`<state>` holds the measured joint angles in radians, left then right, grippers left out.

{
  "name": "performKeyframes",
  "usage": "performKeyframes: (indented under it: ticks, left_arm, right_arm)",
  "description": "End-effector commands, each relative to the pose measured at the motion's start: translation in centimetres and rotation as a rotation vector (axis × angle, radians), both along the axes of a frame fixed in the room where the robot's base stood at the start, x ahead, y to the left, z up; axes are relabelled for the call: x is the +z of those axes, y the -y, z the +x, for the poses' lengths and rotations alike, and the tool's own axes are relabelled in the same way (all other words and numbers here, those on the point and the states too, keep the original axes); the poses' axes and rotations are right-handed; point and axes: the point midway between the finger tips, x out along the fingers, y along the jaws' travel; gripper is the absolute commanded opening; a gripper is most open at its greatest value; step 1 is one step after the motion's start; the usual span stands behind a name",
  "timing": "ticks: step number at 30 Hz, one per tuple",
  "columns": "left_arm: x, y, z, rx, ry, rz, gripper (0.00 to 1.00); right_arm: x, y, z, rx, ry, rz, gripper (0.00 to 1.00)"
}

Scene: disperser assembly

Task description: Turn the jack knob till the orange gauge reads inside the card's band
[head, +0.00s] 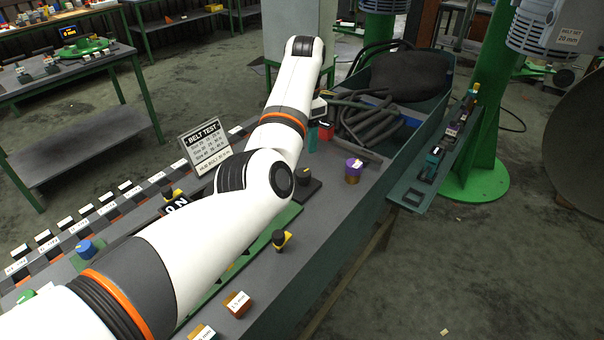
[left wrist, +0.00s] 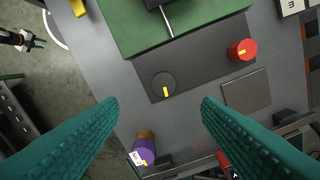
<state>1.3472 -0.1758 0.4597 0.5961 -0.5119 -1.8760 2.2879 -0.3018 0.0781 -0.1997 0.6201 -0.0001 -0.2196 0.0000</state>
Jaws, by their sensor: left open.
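A black knob (head: 303,176) with a yellow mark stands on a dark plate on the bench. It also shows in the left wrist view (left wrist: 163,85), with a red knob (left wrist: 243,50) on the same plate. I cannot tell which one is the jack knob. My left gripper (left wrist: 160,102) is open, its teal fingers apart, with the black knob in the gap between them in the picture and nothing held. In the head view my arm hides most of the gripper. The BELT TEST card (head: 206,145) stands behind my arm, its band too small to read. A readout ending in N (head: 175,207) is partly hidden.
A purple-topped cylinder (head: 353,171) stands right of the black knob, near the bench edge. A yellow-and-black knob (head: 281,240) and orange blocks (head: 238,303) lie nearer. A blue knob (head: 86,248) is at left.

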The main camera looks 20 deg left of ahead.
Motion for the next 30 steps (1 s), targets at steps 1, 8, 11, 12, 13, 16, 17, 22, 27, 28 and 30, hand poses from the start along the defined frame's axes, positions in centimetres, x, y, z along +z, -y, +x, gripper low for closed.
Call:
performKeyframes:
  ticks: [1, 8, 11, 12, 13, 16, 17, 22, 27, 28, 30]
  left_arm:
    - [-0.8, 0.0, 0.0, 0.000, 0.000, 0.000, 0.59]
    - [-2.4, 0.0, -0.1, 0.000, -0.004, -0.001, 0.59]
    - [-4.2, 0.0, -0.1, 0.000, -0.005, -0.001, 0.59]
    - [-5.1, 0.0, -0.1, 0.000, -0.005, -0.001, 0.59]
    - [-5.7, 0.0, -0.1, 0.000, -0.005, -0.001, 0.59]
    - [-7.7, 0.0, -0.1, 0.000, -0.006, 0.000, 0.59]
    - [-8.3, 0.0, -0.1, 0.000, -0.004, 0.000, 0.59]
    - [-11.1, -0.1, -0.1, 0.000, -0.004, 0.001, 0.59]
    - [-12.5, 0.0, 0.0, 0.001, -0.001, -0.001, 0.59]
    - [-12.6, 0.0, 0.0, 0.001, -0.001, -0.001, 0.59]
    - [-12.7, 0.0, 0.0, 0.001, -0.001, 0.000, 0.59]
  right_arm:
    - [-0.8, 0.2, -0.2, 0.001, -0.003, -0.003, 0.33]
    - [-0.2, 0.3, -0.1, 0.001, -0.002, -0.004, 0.33]
    - [0.4, 0.2, -0.1, 0.001, -0.002, -0.004, 0.33]
    - [0.6, 0.3, -0.1, 0.001, -0.002, -0.004, 0.33]
    - [0.7, 0.2, -0.1, 0.001, -0.002, -0.004, 0.33]
    - [1.1, 0.3, -0.1, 0.002, -0.002, -0.004, 0.33]
    - [1.2, 0.3, -0.1, 0.001, -0.002, -0.004, 0.33]
    - [1.3, 0.3, -0.1, 0.002, -0.002, -0.004, 0.33]
    - [1.3, 0.2, 0.0, 0.002, -0.001, -0.004, 0.33]
    - [1.3, 0.2, 0.0, 0.002, 0.000, -0.003, 0.33]
    - [1.3, 0.2, 0.0, 0.002, 0.000, -0.003, 0.33]
